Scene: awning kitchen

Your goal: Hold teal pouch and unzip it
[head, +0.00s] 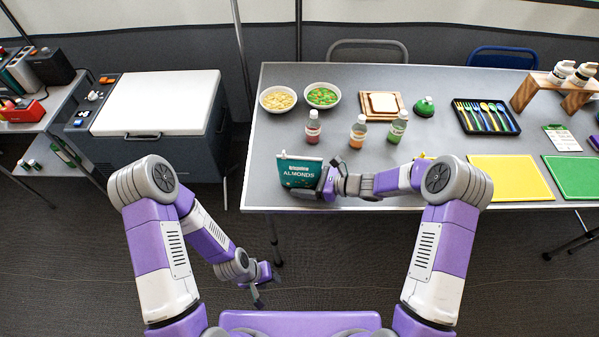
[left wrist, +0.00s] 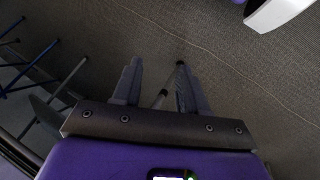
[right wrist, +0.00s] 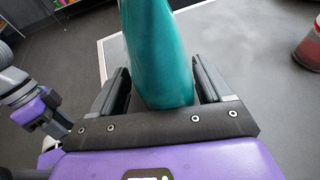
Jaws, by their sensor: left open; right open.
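The teal pouch (head: 300,171), labelled ALMONDS, stands upright near the left front part of the grey table. In the right wrist view the teal pouch (right wrist: 157,50) rises between the two fingers of my right gripper (right wrist: 160,90). These fingers are open, with a gap visible on each side of the pouch. In the head view my right gripper (head: 318,188) reaches in from the right at the pouch's lower right.
Behind the pouch stand three bottles (head: 313,128) and two bowls (head: 278,98). A bread board (head: 381,104), a cutlery tray (head: 486,117) and a yellow mat (head: 510,178) lie to the right. A white-lidded cooler (head: 155,103) stands left of the table (head: 262,197). Floor is free between them.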

